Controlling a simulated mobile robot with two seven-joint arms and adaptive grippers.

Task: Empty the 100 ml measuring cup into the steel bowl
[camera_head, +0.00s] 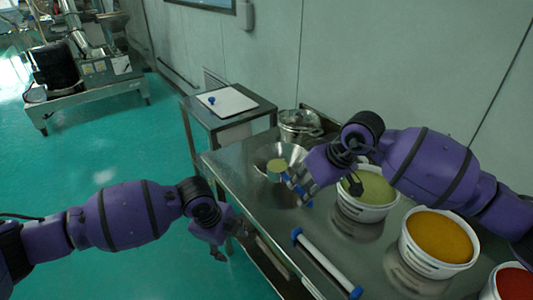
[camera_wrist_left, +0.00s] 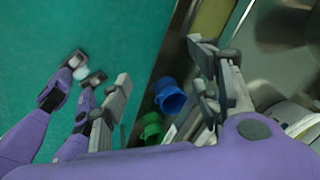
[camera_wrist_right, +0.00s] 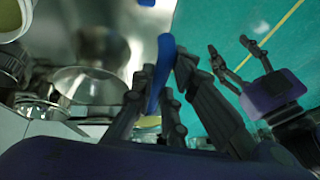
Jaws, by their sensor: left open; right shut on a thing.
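The steel bowl (camera_head: 258,157) stands on the steel table toward its far end, and it also shows in the right wrist view (camera_wrist_right: 88,84). The measuring cup (camera_head: 277,166) appears over the bowl as a small yellow-green round shape. My right gripper (camera_head: 298,184) is shut on the cup's blue handle (camera_wrist_right: 160,72). The gripper hides part of the cup, and I cannot read its size mark or tell how full it is. My left gripper (camera_head: 222,240) is open and empty, low beside the table's left edge.
Tubs of yellow-green (camera_head: 369,187), orange (camera_head: 440,236) and red (camera_head: 515,285) material line the table's right side. A blue-ended rod (camera_head: 325,262) lies in front. A lidded pot (camera_head: 300,122) stands behind the bowl. A side table holds a white board (camera_head: 229,102).

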